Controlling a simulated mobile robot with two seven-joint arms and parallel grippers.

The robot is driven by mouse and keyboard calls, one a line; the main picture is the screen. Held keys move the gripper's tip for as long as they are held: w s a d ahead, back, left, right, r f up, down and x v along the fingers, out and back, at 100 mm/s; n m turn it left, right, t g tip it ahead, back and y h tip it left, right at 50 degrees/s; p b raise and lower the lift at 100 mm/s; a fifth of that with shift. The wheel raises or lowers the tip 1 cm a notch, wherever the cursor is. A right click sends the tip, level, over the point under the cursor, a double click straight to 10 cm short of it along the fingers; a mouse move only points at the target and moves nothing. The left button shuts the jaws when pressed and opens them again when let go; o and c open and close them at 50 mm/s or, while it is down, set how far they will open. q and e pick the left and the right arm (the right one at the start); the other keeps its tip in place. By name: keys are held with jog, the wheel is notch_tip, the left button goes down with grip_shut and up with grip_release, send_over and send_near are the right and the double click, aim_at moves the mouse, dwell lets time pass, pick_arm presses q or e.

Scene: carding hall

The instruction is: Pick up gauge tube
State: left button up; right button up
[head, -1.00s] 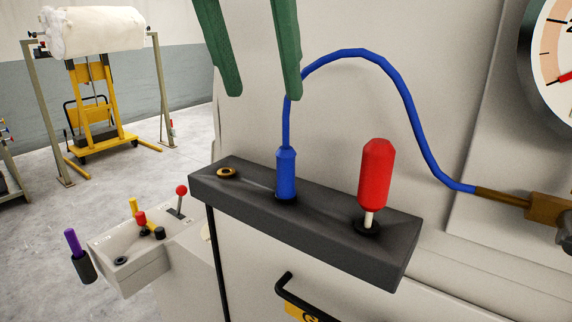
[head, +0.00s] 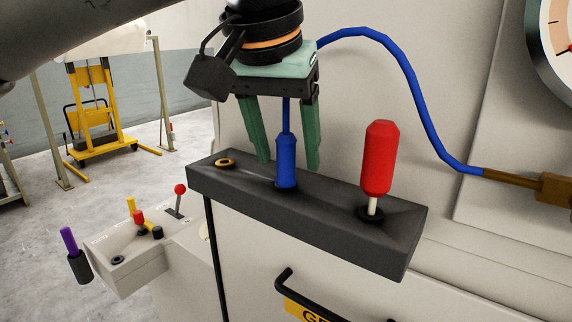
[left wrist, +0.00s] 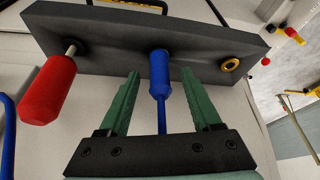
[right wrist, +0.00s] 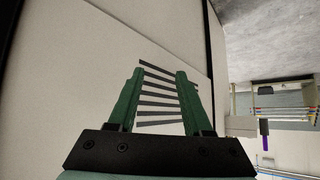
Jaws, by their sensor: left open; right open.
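The gauge tube (head: 412,92) is a blue flexible hose. It arches from a blue cylindrical end piece (head: 286,160) in the dark grey block to a brass fitting on the right. The end piece also shows upright in its hole in the left wrist view (left wrist: 160,72). My left gripper (head: 290,166) is open, pointing down, with its green fingers on either side of the blue end piece and tube. I cannot see any contact between them. My right gripper (right wrist: 158,74) shows in the right wrist view, open and empty, in front of a pale panel with dark slots.
The dark grey block (head: 330,222) also holds a red-handled tool (head: 379,158) to the right and a brass-ringed hole (head: 225,163) to the left. A round gauge (head: 553,48) is at the upper right. A control box (head: 140,263) with levers stands at lower left.

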pick_arm(q)
grip_shut()
dwell(0.5)
